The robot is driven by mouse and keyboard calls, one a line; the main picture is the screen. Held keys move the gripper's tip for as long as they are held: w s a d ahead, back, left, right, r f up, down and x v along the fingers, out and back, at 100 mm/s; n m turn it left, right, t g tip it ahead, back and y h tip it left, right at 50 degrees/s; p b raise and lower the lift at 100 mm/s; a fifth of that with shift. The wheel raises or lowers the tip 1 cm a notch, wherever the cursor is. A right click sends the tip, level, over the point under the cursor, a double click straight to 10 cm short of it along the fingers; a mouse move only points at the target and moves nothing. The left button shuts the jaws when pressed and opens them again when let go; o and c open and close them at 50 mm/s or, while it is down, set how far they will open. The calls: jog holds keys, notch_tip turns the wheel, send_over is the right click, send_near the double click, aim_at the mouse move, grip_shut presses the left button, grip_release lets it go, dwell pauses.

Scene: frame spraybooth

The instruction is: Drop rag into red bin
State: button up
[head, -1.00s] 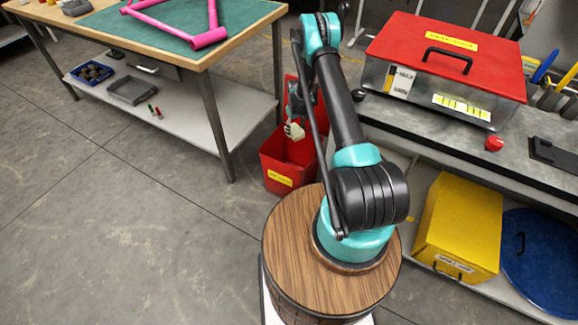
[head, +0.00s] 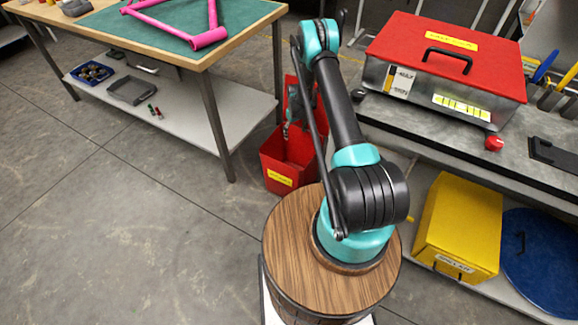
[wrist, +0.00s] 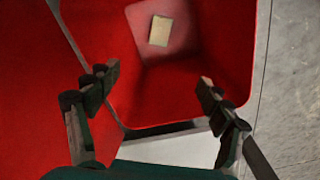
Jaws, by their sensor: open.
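The red bin (head: 272,172) stands on the floor beside the workbench, with a yellow label on its front and its red lid raised at the back. In the wrist view I look down into the open bin (wrist: 215,50). A small pale yellowish rag (wrist: 160,30) lies inside on the bin's bottom. My gripper (wrist: 156,82) is open and empty above the bin's mouth, its fingers apart, with the rag away from them. In the head view the rag is hidden by the bin's walls, and my arm covers part of the bin.
A wooden workbench (head: 247,28) with a pink frame and a lower shelf stands to the left. A grey counter (head: 420,118) at the right bears a red-lidded metal box (head: 445,55). A yellow box (head: 455,225) and blue round lid (head: 540,262) sit below. Floor at left is clear.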

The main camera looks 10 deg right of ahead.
notch_tip(320, 180, up, 12)
dwell(0.6)
dwell(0.4)
